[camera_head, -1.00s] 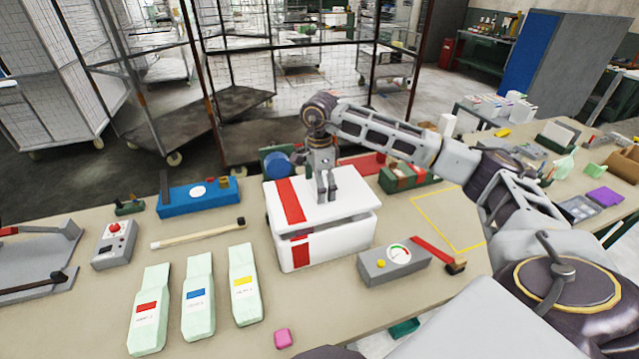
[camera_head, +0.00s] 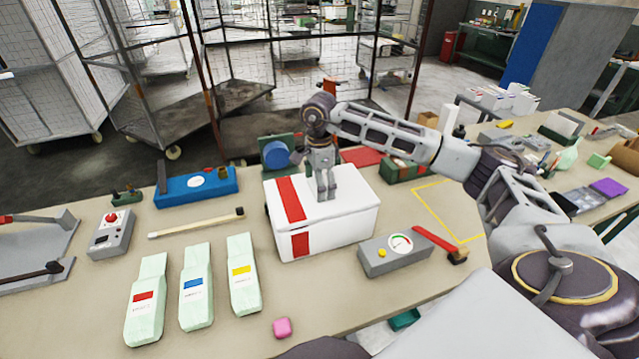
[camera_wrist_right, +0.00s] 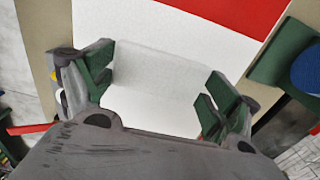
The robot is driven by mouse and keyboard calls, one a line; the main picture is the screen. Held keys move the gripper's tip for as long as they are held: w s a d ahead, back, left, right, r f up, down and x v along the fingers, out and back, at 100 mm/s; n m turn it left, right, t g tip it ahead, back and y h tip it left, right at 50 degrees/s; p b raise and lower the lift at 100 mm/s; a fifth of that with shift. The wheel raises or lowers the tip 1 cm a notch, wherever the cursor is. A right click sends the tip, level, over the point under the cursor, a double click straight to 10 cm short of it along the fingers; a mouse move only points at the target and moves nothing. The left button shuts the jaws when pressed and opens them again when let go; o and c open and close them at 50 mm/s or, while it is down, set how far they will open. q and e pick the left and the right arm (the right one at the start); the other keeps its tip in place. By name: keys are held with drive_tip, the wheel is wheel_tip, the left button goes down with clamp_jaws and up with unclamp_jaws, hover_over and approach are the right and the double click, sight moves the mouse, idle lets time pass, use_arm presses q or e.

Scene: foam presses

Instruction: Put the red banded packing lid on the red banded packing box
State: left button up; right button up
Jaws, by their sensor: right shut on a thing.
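The white packing lid (camera_head: 352,188) with a red band lies on the white packing box (camera_head: 342,233), which also has a red band, in the middle of the bench. No clear gap shows between them at the front, and the two bands nearly line up. My right gripper (camera_head: 327,196) points down at the lid's top. In the right wrist view, the fingers of my right gripper (camera_wrist_right: 158,88) are shut on a raised white grip of the lid (camera_wrist_right: 165,20). The far side of the seam is hidden. My left gripper is in neither view.
A grey gauge box (camera_head: 393,256) with a red-handled tool stands right of the box. A blue device (camera_head: 196,190) and a green stand with a blue disc (camera_head: 277,155) are behind.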

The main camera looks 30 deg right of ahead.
drive_tip(key=o, duration=0.7)
drive_tip(key=shift+r, duration=0.15)
wheel_tip(320, 180, up, 12)
idle(0.7)
drive_tip(key=shift+f, duration=0.2)
idle(0.4)
